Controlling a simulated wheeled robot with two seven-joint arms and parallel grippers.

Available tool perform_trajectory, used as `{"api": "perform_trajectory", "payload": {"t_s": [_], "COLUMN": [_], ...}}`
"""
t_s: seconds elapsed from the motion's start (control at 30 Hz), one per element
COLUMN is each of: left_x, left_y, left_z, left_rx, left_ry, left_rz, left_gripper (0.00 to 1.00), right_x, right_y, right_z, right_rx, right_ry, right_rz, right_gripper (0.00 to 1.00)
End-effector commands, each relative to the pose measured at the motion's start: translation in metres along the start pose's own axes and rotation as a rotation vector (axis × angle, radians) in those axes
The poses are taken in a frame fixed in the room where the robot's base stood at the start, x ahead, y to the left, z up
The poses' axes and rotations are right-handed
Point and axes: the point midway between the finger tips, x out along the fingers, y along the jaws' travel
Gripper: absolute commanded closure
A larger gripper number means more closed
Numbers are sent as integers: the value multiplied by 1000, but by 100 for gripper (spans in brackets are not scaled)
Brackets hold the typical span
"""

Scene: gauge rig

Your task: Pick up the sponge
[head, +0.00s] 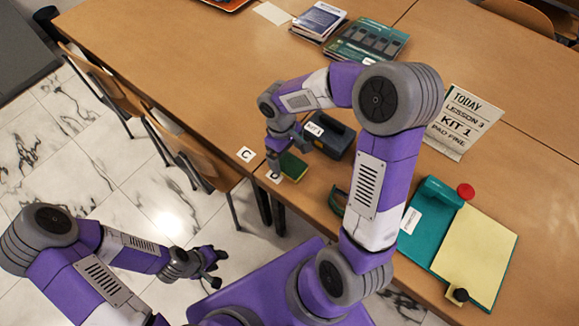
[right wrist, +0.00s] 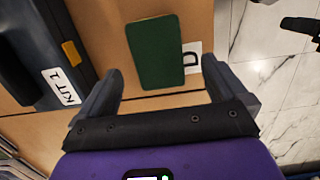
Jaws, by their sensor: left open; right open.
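The sponge (head: 293,166) is a green block with a yellowish edge, lying on the table near its edge beside a white card marked D (head: 273,177). In the right wrist view the dark green sponge (right wrist: 155,48) lies ahead of and between the fingers, with the D card (right wrist: 192,58) partly under or beside its right side. My right gripper (head: 276,156) is open, above the table close to the sponge; in its wrist view the open fingers (right wrist: 161,78) hold nothing. My left gripper (head: 212,268) is open and empty over the floor.
A dark case labelled KIT 1 (head: 330,134) stands just right of the sponge; it also shows in the right wrist view (right wrist: 50,50). A C card (head: 246,155) lies to the left. Chairs (head: 190,160) line the table's edge.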

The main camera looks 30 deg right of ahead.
Motion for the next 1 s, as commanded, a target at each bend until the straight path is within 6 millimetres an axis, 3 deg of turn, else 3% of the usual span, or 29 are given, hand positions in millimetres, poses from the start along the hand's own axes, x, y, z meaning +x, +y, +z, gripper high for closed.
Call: {"api": "perform_trajectory", "payload": {"t_s": [0.3,0.57,0.9,1.0], "left_x": [21,21,21,21], "left_y": [-8,-8,-8,-8], "left_z": [-1,-1,-1,-1], "left_rx": [0,0,0,0], "left_ry": [0,0,0,0], "left_rz": [0,0,0,0], "left_gripper": [57,57,57,57], "right_x": [46,47,47,47], "right_y": [2,2,2,2], "right_z": [1,1,1,1], "right_rx": [-2,0,0,0], "right_ry": [-1,2,2,2], "right_rz": [-1,0,0,0], "right_gripper": [1,1,53,61]}}
